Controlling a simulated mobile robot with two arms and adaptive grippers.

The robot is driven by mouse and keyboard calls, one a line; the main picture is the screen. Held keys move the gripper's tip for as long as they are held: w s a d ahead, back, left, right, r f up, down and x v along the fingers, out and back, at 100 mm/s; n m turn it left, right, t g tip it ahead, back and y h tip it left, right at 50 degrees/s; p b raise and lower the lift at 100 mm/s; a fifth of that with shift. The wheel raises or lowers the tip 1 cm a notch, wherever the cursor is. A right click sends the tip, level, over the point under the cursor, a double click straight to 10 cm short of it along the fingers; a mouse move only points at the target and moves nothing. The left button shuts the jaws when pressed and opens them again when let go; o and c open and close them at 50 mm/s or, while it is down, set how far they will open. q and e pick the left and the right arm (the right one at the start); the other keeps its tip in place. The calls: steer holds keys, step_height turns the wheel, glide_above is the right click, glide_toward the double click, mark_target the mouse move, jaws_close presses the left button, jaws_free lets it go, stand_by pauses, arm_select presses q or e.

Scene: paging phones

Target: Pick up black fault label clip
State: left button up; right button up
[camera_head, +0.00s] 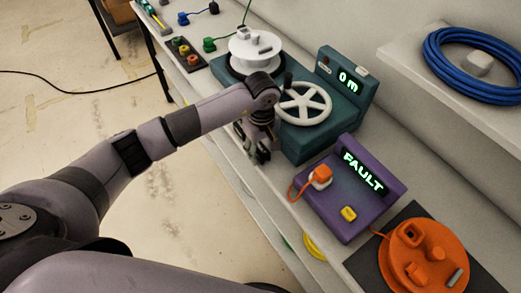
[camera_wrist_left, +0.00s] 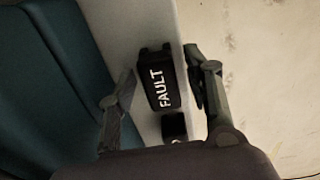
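The black fault label clip (camera_wrist_left: 158,85), with white FAULT lettering, lies on the pale bench top in the left wrist view. My left gripper (camera_wrist_left: 158,76) is open, with one finger on each side of the clip. There appears to be a gap to each finger. In the head view my left gripper (camera_head: 258,150) points down at the bench's front edge beside the teal machine, and it largely hides the clip. My right gripper is in neither view.
Another black piece (camera_wrist_left: 174,126) lies close to the clip. The teal machine (camera_head: 318,140) with a white handwheel (camera_head: 305,103) stands beside my gripper. A purple box (camera_head: 345,205) reading FAULT and an orange reel (camera_head: 425,255) stand to the right. The bench edge drops to the floor.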

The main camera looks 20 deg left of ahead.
arm_select(q)
steer(key=c, duration=0.9)
steer(key=shift+r, duration=0.15)
